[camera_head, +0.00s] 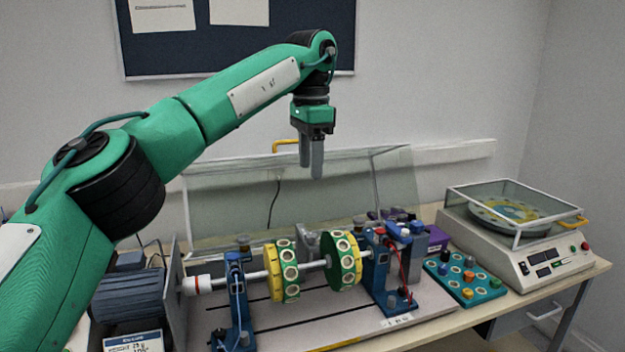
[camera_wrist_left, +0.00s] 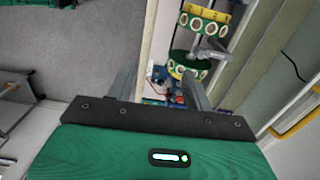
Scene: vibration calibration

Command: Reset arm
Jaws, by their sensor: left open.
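My left arm reaches in from the left in the head view, and its green left gripper (camera_head: 311,165) hangs pointing down above the test rig. Its two grey fingers hold nothing. In the left wrist view the fingers of the left gripper (camera_wrist_left: 155,88) stand apart, with parts of the rig showing between and beyond them. The rig has a shaft carrying two yellow and green discs, the left disc (camera_head: 281,271) and the right disc (camera_head: 341,261). The gripper is above the discs and apart from them. My right gripper shows in neither view.
A clear guard (camera_head: 225,205) stands raised behind the rig. A motor (camera_head: 130,294) is at the left. A teal tray with coloured weights (camera_head: 466,279) and a balance under a glass cover (camera_head: 520,258) stand at the right. A dark board (camera_head: 180,52) hangs on the wall.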

